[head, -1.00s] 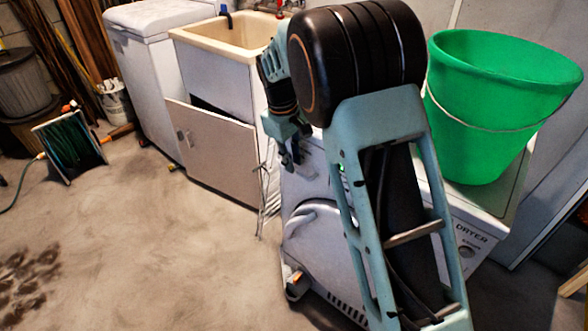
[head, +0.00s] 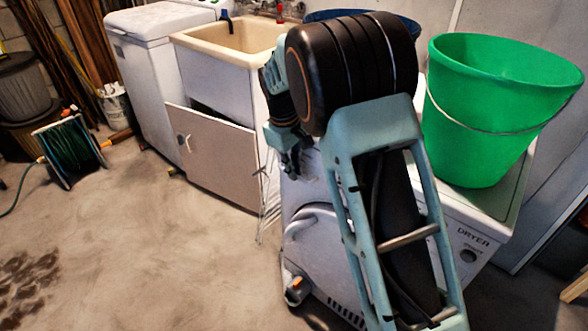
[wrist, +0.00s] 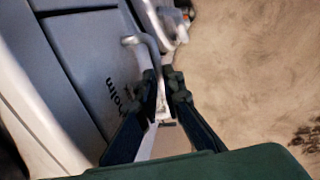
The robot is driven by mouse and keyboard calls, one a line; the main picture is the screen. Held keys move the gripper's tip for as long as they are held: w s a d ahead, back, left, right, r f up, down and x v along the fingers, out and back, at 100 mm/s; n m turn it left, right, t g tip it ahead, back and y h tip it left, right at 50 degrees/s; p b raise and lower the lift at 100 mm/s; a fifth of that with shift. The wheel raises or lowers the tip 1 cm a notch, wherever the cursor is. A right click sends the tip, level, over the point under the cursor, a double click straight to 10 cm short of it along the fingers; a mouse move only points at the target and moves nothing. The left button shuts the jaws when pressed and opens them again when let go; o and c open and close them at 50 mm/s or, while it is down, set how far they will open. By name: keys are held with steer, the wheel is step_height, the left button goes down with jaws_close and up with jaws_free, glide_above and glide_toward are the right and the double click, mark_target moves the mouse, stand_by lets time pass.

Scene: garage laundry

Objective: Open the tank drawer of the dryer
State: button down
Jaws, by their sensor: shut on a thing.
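The dryer (head: 470,243) is a white machine at the lower right in the head view, largely hidden behind my arm. Its grey front panel with upside-down lettering (wrist: 118,92) shows in the wrist view. My gripper (head: 290,168) is at the dryer's upper left corner in the head view. In the wrist view my gripper (wrist: 165,80) is shut on a thin pale bar (wrist: 158,98) beside the panel, which looks like the tank drawer's handle. The head view does not show clearly how far the drawer stands out.
A green bucket (head: 490,105) stands on the dryer top, with a blue tub (head: 340,14) behind my arm. A sink cabinet (head: 215,150) with its front panel leaning out is to the left. A thin wire rack (head: 268,200) stands near my gripper.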

steer(key=s+a+p, duration=0.1)
steer(key=s+a, duration=1.1)
steer(key=s, duration=0.3)
steer(key=shift+s+a+p, duration=0.15)
steer(key=shift+s+p, duration=0.2)
steer(key=c, duration=2.3)
jaws_free()
steer(key=r, duration=0.4)
steer(key=s+a+r, duration=0.1)
steer(key=r, duration=0.6)
steer(key=shift+s+a+r, duration=0.15)
steer(key=shift+s+r, duration=0.25)
